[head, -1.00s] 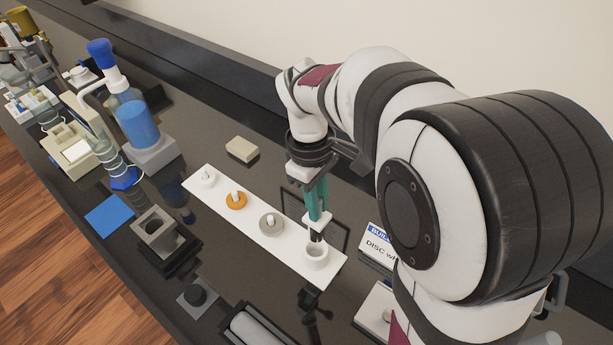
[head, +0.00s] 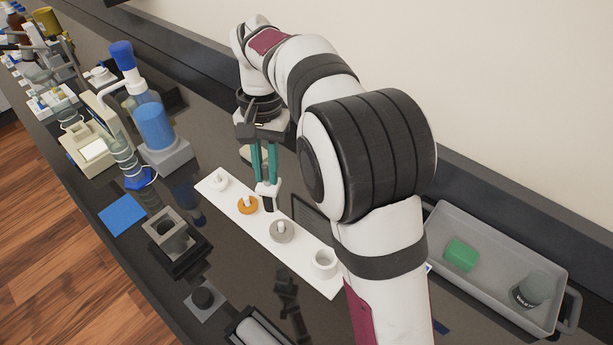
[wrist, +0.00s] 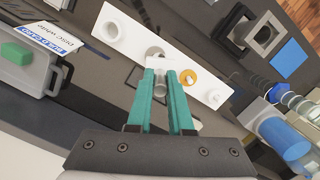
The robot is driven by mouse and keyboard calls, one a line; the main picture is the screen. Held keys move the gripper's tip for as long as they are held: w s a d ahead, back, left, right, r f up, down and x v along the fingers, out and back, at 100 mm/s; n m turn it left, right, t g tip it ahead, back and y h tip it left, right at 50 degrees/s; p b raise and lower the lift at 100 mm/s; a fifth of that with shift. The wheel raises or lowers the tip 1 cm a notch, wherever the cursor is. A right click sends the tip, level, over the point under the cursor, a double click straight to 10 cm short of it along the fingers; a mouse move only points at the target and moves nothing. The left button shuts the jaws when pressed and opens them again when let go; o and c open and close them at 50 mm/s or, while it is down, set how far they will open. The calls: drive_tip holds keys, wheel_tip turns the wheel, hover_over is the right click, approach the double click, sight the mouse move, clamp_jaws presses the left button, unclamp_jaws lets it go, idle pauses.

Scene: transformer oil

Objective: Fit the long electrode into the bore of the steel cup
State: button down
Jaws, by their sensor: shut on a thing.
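In the wrist view a greyish cylinder (wrist: 160,88) shows between the fingers. Its lower end is hidden there. A grey square block with a round bore (head: 165,228) stands on a black base to the left of the strip. I cannot tell whether the steel cup is in it.
The white strip (head: 311,277) also carries a white piece (head: 220,183) and a white ring-shaped cup (head: 324,262). A bottle with blue liquid (head: 154,125) stands behind left. A grey tray (head: 480,238) lies at the right. A blue pad (head: 122,215) lies left.

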drive_tip(key=a+r+m+t, duration=0.1)
drive_tip(key=a+r+m, duration=0.1)
drive_tip(key=a+m, duration=0.9)
drive_tip(key=a+r+m+t, duration=0.1)
drive_tip(key=a+m, duration=1.1)
drive_tip(key=a, duration=0.1)
drive_tip(key=shift+r+m+y, duration=0.3)
drive_tip(key=shift+r, duration=0.05)
drive_tip(key=shift+s+a, duration=0.1)
drive_tip(key=shift+f, duration=2.9)
wheel_tip(320, 180, down, 9)
idle(0.5)
drive_tip(key=c, duration=0.7)
unclamp_jaws()
drive_tip(key=shift+c, duration=0.2)
drive_tip(key=shift+f, duration=0.1)
wheel_tip(320, 180, up, 16)
drive_tip(key=s+d, duration=0.1)
drive_tip(key=shift+s+d, duration=0.15)
drive_tip(key=shift+d, duration=0.1)
